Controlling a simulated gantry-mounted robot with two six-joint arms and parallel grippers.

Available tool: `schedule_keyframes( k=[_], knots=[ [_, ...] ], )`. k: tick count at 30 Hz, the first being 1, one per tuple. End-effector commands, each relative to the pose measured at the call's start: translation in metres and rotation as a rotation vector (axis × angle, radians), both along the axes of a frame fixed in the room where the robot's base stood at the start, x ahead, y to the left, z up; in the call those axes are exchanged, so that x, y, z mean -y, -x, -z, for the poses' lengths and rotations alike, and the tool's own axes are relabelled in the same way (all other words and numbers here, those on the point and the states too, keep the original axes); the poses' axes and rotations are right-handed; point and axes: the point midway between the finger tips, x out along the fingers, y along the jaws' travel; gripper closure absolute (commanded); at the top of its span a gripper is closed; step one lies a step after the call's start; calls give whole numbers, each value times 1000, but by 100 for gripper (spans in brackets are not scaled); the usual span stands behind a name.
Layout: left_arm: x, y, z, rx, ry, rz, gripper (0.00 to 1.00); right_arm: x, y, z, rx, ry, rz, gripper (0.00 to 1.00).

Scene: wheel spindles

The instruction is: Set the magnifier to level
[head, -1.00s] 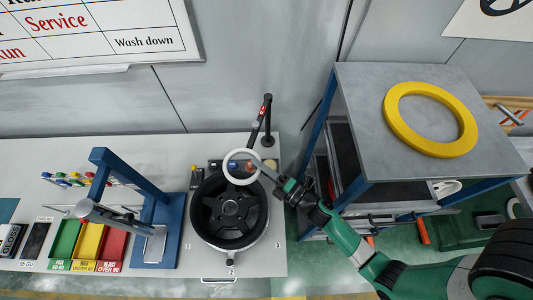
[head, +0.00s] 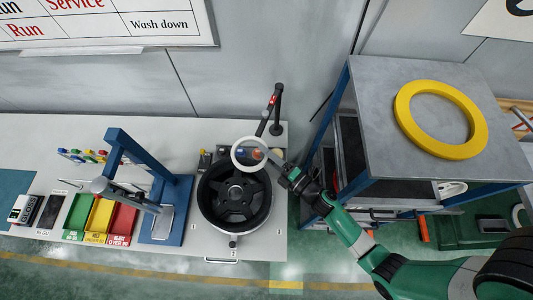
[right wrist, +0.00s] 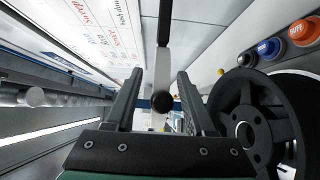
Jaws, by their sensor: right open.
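The magnifier is a white-rimmed round lens (head: 249,153) above the back edge of the wheel in the head view. Colored buttons show through it. A jointed black arm (head: 269,116) on a black post stands just behind it. My right gripper (head: 281,166) is at the right side of the lens, by its short grey handle. In the right wrist view its two fingers (right wrist: 161,105) stand apart. A black ball knob (right wrist: 162,101) on a pale upright part, with a black bar above, appears between them. I cannot tell if either finger touches it. My left gripper is out of view.
A black wheel (head: 234,195) lies on the bench below the lens. A blue frame (head: 165,185) and colored bins (head: 100,216) stand to the left. A grey cart (head: 380,105) with a yellow ring (head: 440,119) is to the right of my arm.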

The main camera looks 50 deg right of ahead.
Motion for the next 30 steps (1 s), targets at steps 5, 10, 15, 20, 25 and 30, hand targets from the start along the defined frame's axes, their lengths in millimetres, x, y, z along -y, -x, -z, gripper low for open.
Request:
schedule_keyframes(
  k=[5,10,15,20,25,30],
  knots=[
    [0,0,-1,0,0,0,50,0,7,1,-2,-1,1,45],
    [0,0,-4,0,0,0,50,0,38,0,-4,-1,4,45],
    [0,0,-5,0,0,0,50,1,79,0,-5,-1,7,45],
    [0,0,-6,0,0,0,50,1,107,-1,-2,-1,7,45],
    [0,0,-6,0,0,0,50,-1,117,-1,-1,0,0,45],
    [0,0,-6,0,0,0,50,-2,116,-1,0,0,0,45]
  ],
)
